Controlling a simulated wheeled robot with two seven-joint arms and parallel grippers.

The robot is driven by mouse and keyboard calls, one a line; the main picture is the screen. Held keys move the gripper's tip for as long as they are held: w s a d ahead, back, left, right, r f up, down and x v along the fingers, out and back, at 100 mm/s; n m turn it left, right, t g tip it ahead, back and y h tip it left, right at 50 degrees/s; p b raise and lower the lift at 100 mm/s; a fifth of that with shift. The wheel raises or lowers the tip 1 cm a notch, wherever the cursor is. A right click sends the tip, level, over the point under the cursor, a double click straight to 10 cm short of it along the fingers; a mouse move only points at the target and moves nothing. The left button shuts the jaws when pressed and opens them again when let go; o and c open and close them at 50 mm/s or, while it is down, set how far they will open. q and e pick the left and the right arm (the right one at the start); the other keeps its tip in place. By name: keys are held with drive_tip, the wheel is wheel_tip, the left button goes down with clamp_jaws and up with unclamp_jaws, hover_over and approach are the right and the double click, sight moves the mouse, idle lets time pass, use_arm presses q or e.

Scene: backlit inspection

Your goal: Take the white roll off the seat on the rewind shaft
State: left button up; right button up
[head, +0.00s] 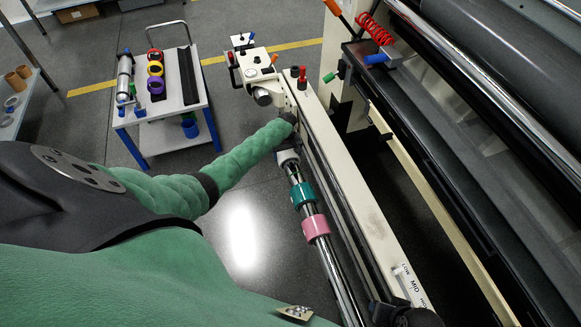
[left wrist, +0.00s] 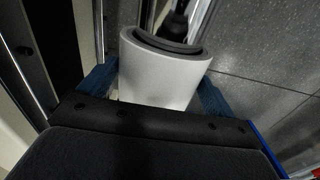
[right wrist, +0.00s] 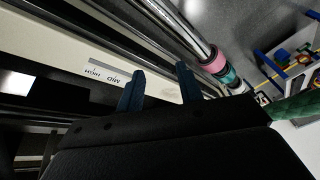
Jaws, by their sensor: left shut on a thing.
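The white roll (head: 288,156) is at the far end of the rewind shaft (head: 333,262), in line with it. My left gripper (head: 286,142) is shut on it, mostly hidden behind my green arm in the head view. In the left wrist view the white roll (left wrist: 160,78) sits between the two blue fingers (left wrist: 155,92), its dark core end facing away. I cannot tell how far the shaft reaches inside it. My right gripper (right wrist: 162,88) is open and empty, its fingers beside the machine's cream beam.
A teal roll (head: 302,194) and a pink roll (head: 316,228) sit on the shaft nearer me. The cream beam (head: 345,185) runs close along its right side. A white cart (head: 168,92) with coloured rings stands at back left, with open floor between.

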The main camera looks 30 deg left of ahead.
use_arm(q)
drive_tip(key=shift+w+a+b, duration=0.4)
drive_tip(key=shift+w+a, duration=0.2)
drive_tip(key=shift+a, duration=0.15)
drive_tip(key=shift+w+a+b, duration=0.3)
drive_tip(key=shift+w+a, duration=0.05)
drive_tip(key=shift+a, duration=0.05)
drive_tip(key=shift+w+a, duration=0.3)
drive_tip(key=shift+a, duration=0.05)
use_arm(e)
drive_tip(key=shift+t+y, duration=0.3)
drive_tip(key=shift+y, duration=0.1)
drive_tip(key=shift+w+a+f, duration=0.25)
drive_tip(key=shift+a+f, duration=0.4)
drive_tip(key=shift+f, duration=0.1)
drive_tip(key=shift+w+a+f, duration=0.25)
drive_tip(key=shift+a+f, duration=0.4)
drive_tip(key=shift+f, duration=0.05)
use_arm(q)
drive_tip(key=shift+w+a+b, duration=0.1)
drive_tip(key=shift+a+b, duration=0.05)
drive_tip(key=shift+b, duration=0.2)
use_arm(e)
drive_tip(key=shift+a+f, duration=0.1)
drive_tip(key=shift+f, duration=0.05)
